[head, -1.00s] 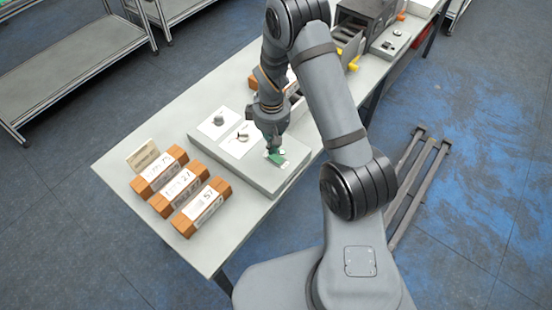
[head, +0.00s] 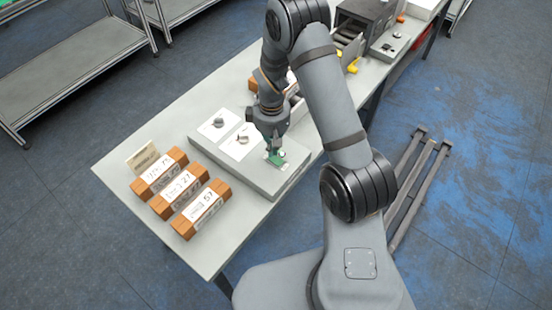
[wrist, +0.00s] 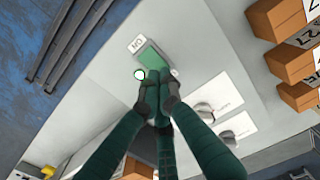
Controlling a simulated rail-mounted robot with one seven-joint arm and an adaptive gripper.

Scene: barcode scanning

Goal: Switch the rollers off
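A grey control box (head: 262,180) lies on the table with two dark knobs on white plates, the far knob (head: 218,122) and the near knob (head: 243,140). A green rectangular switch face (wrist: 158,58) with a small white label (wrist: 137,43) sits on the box in the wrist view; the label's text is too small to read surely. The green piece also shows in the head view (head: 275,157). My gripper (wrist: 157,100) has its green fingers drawn together, with grey tips beside the switch's lower edge; I cannot tell whether they touch it. No held object shows between them.
Three orange-brown boxes (head: 180,190) with white labels stand left of the control box, beside a small beige card (head: 143,156). A roller line and a dark machine (head: 368,12) are at the back. A small round light (wrist: 139,73) is near the fingertips.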

